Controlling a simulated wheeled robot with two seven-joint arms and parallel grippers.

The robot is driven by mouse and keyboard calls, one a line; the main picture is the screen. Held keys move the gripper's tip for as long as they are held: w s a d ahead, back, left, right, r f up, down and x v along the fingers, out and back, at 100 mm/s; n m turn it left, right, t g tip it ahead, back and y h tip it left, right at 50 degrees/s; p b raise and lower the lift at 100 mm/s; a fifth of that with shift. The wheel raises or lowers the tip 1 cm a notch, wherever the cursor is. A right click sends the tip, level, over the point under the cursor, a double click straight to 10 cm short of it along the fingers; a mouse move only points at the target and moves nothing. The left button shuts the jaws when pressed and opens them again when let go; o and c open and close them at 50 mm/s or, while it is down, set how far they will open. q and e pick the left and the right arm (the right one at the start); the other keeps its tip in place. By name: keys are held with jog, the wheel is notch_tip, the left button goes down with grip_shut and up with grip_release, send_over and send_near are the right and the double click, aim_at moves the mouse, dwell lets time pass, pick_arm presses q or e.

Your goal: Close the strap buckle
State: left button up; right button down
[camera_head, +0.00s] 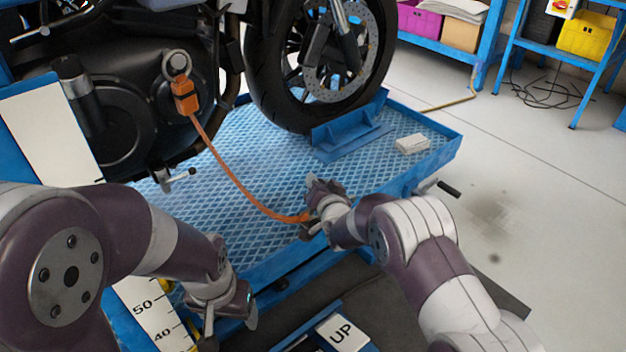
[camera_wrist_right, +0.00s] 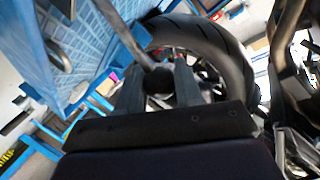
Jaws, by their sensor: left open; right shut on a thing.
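An orange strap (camera_head: 228,172) hangs from an orange fitting (camera_head: 185,97) on a metal ring beside the motorcycle's engine. It curves down to the platform's near edge, where its orange lower end (camera_head: 294,218) meets my right gripper (camera_head: 318,190). The buckle there is largely hidden by the gripper, so its position cannot be told. In the right wrist view a grey bar (camera_wrist_right: 136,38) runs in between the fingers, and the right gripper (camera_wrist_right: 160,80) is shut on it. My left gripper (camera_head: 230,320) is open and empty, low over the platform's front side, apart from the strap.
The blue platform (camera_head: 420,160) carries the motorcycle's front wheel (camera_head: 262,75) in a blue chock (camera_head: 347,137). A small white box (camera_head: 412,143) lies to the right. A sign reading UP (camera_head: 343,333) is at the bottom. The floor at right is mostly clear.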

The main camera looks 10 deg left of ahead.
jog(key=shift+w+d+f+m+g+p, duration=0.3)
jog(key=shift+w+d+m+p, duration=0.2)
jog(key=shift+m, duration=0.1)
jog(key=c, duration=0.8)
grip_release()
jog(key=shift+o, duration=0.2)
